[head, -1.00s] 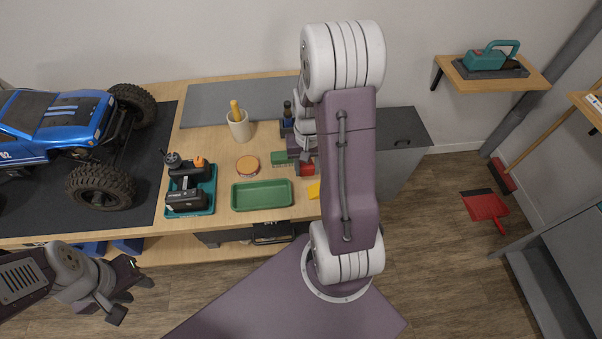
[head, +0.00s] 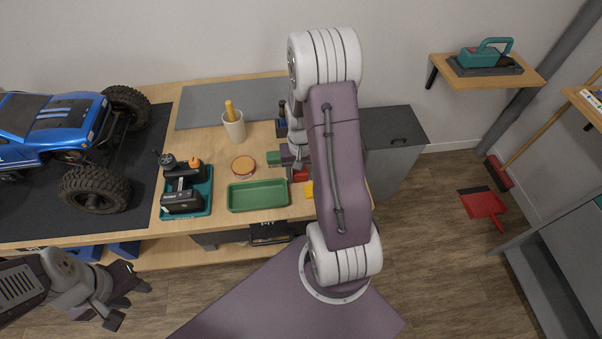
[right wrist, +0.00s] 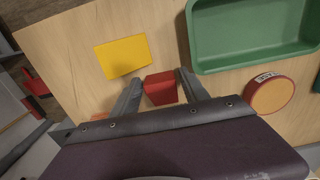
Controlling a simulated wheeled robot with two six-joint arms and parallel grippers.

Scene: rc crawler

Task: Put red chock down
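The red chock (right wrist: 161,88) sits on the wooden bench top beside the yellow square in the right wrist view. It lies between the spread fingers of my right gripper (right wrist: 160,76), with small gaps beside it. In the head view the red chock (head: 300,175) shows just in front of my right gripper (head: 296,160), partly covered by it. My left gripper (head: 128,298) hangs empty in front of the bench at the lower left, its fingers apart.
The yellow square (right wrist: 123,56), green tray (head: 258,195) and round tin (head: 243,165) are close by. A green block (head: 273,158) is partly hidden by my right gripper. A teal tray of equipment (head: 205,190), a cup (head: 234,126) and the blue crawler (head: 50,125) stand further left.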

